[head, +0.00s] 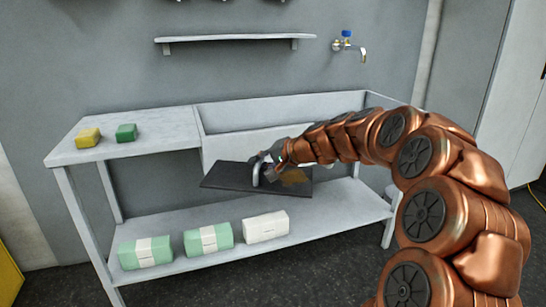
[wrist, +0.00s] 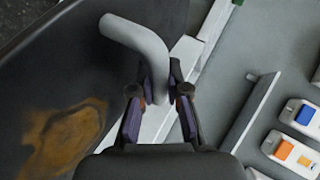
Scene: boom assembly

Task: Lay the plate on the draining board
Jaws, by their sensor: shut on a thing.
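The plate (head: 225,178) is a dark flat slab with a brown rusty patch and a bent grey handle. My gripper (head: 262,172) is shut on the handle. The plate hangs nearly flat in front of the sink trough, above the lower shelf. In the wrist view the handle (wrist: 140,45) runs between my gripper's fingers (wrist: 160,95), and the plate (wrist: 40,70) fills the left side. The draining board (head: 150,133) is the flat light-grey top left of the trough. The plate is to the right of it and apart from it.
A yellow sponge (head: 88,137) and a green sponge (head: 126,132) lie on the draining board's left half; its right part is bare. The sink trough (head: 285,112) has raised walls. Wrapped packs (head: 208,239) lie on the lower shelf (head: 330,225). A tap (head: 350,48) juts from the wall.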

